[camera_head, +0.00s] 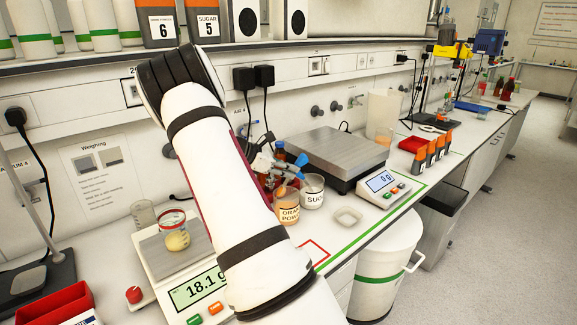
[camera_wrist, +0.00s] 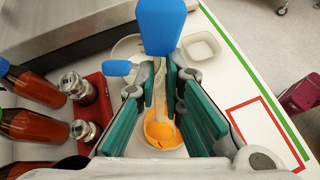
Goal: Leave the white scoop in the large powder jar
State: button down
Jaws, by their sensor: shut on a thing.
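The large powder jar (camera_head: 289,212), labelled for orange powder, stands on the bench in front of my gripper. Its mouth with orange powder (camera_wrist: 158,134) lies below and between my fingers in the wrist view. My gripper (camera_head: 268,165) is shut on the scoop, which has a blue handle end (camera_wrist: 162,26) and a pale shaft. The scoop points down toward the orange powder, its lower end at the jar's mouth. I cannot tell how deep it reaches. My forearm hides part of the gripper in the head view.
The sugar jar (camera_head: 313,193) stands just right of the powder jar, with another blue-ended handle (camera_wrist: 117,68) beside my fingers. Dark orange bottles (camera_wrist: 28,84) stand close left in the wrist view. A white dish (camera_head: 348,217) and a steel-topped scale (camera_head: 325,150) are right. A left scale (camera_head: 190,290) reads 18.1 g.

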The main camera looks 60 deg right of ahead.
aim_at(287, 187)
jog(key=shift+w+a+f, duration=0.15)
jog(key=shift+w+f, duration=0.05)
jog(key=shift+f, duration=0.5)
jog(key=shift+f+b, duration=0.8)
jog(key=shift+f, duration=1.8)
jog(key=c, duration=1.6)
grip_release()
jog(key=shift+c, duration=0.2)
jog(key=v, duration=1.2)
jog(key=shift+f, duration=0.2)
